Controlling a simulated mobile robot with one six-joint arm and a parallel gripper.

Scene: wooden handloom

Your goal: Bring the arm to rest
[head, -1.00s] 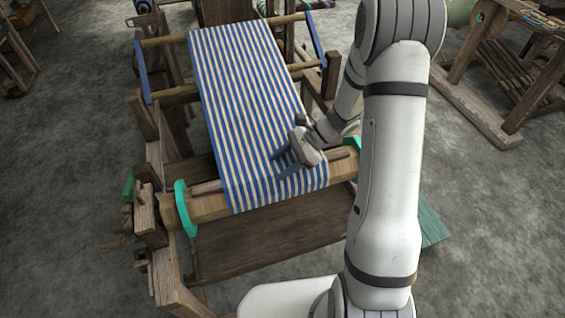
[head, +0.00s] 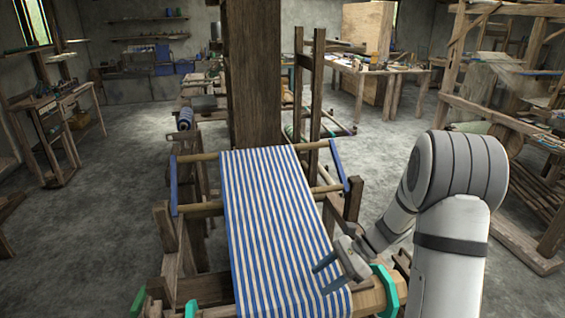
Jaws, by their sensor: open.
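My gripper (head: 324,278) is open and empty. It appears just above the right edge of the blue-and-white striped cloth (head: 270,215), near the front of the wooden loom; I cannot tell whether it touches the cloth. My arm (head: 455,190) rises at the right and bends down to the gripper. The cloth runs over the loom toward its front beam (head: 372,298), which has a teal ring (head: 386,290) near its right end. The lower part of the loom is out of view.
A tall wooden post (head: 252,75) stands behind the cloth. A wooden rack (head: 515,110) stands at the right and a small table (head: 60,120) at the left. A long workbench (head: 375,75) is at the back. Grey floor is clear at the left and behind my arm.

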